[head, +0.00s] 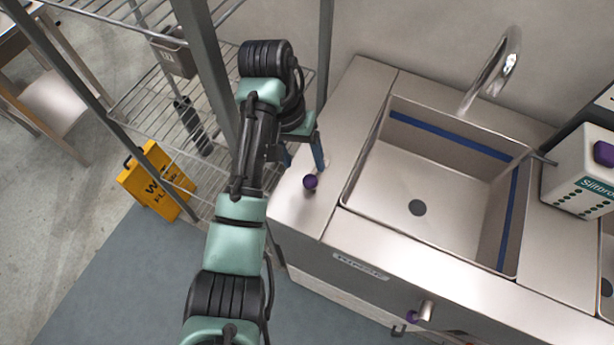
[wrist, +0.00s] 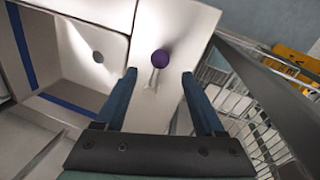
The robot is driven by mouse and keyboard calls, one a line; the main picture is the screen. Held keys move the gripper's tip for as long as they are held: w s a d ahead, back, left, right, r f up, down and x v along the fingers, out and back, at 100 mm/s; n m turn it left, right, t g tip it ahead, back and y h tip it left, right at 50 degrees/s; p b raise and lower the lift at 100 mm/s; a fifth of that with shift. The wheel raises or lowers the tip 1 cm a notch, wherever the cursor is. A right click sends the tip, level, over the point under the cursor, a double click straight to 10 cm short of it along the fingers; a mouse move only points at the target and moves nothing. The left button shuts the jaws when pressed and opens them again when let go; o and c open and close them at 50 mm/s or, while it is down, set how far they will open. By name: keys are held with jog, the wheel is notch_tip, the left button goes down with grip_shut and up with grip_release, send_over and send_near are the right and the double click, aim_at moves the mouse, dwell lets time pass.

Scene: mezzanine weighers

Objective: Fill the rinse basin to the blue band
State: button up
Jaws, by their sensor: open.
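The rinse basin (head: 440,180) is a square steel sink with a blue band (head: 450,133) on its inner walls. Its round drain (head: 417,207) shows and I see no water in it. A curved chrome spout (head: 497,70) rises behind it; nothing visibly flows from it. A purple ball knob (head: 310,181) on a thin stem stands on the counter left of the basin. My gripper (head: 305,158) is open above this knob. In the wrist view the knob (wrist: 161,60) shows beyond and between the open fingertips (wrist: 159,74), apparently not gripped.
A white container (head: 583,175) with a purple cap stands right of the basin. A tap with a purple part (head: 423,312) juts from the counter front. Wire shelving (head: 165,110) and a yellow floor sign (head: 157,180) are left.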

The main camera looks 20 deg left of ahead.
aim_at(309, 178)
jog(key=f, duration=0.3)
jog(key=d+f, duration=0.1)
jog(key=f, duration=0.3)
jog(key=shift+w+d+p, duration=0.1)
jog(key=shift+d+p, duration=0.05)
jog(key=shift+p, duration=0.2)
jog(key=shift+r, duration=0.1)
grip_shut()
dwell(0.9)
